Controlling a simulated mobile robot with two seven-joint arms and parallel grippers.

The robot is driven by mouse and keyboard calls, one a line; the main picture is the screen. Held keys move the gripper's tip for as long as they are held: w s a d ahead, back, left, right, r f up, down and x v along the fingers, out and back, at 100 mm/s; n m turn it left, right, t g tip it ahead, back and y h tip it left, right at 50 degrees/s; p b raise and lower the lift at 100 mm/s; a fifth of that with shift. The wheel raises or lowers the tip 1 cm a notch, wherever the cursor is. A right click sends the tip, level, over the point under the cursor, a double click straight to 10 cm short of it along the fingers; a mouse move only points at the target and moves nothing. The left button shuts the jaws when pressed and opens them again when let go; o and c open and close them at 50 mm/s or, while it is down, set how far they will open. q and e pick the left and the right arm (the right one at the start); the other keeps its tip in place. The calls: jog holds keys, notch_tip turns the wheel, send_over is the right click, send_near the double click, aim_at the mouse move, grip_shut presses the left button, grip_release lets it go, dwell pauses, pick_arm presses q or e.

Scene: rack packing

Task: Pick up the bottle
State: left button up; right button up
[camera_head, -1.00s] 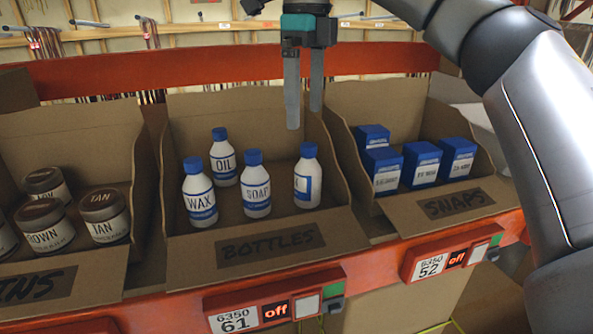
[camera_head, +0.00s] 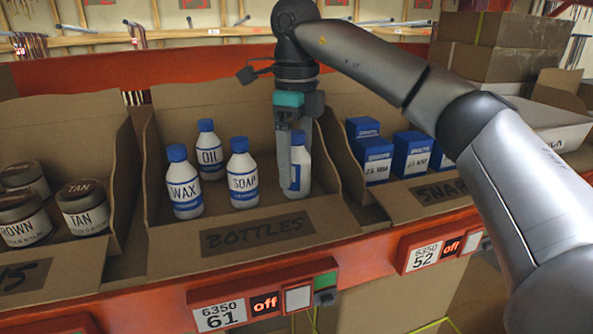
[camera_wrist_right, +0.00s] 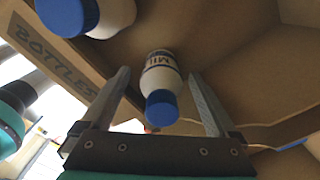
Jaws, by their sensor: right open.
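Four white bottles with blue caps stand upright in the cardboard bin marked BOTTLES (camera_head: 150,190): WAX (camera_head: 184,188), OIL (camera_head: 209,152), SOAP (camera_head: 243,178) and a rightmost bottle (camera_head: 302,170). My right gripper (camera_head: 292,186) is open and points down at the rightmost bottle, its near finger partly covering that bottle's label. In the right wrist view this bottle (camera_wrist_right: 160,76) lies between the two open fingers of the gripper (camera_wrist_right: 158,88), with gaps on both sides. Its label is only partly readable there. My left gripper is in neither view.
A bin of brown-lidded jars (camera_head: 82,208) is on the left. A bin of blue-and-white boxes (camera_head: 411,155) is on the right. The SOAP bottle stands left of the gripper. The bin's right wall (camera_head: 342,165) is close on the other side.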

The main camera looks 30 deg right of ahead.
jog(key=shift+f, duration=1.2)
grip_shut()
jog(key=shift+r, duration=0.1)
jog(key=shift+r, duration=0.6)
notch_tip(320, 180, up, 19)
jog(key=p, duration=0.6)
jog(key=shift+f, duration=0.15)
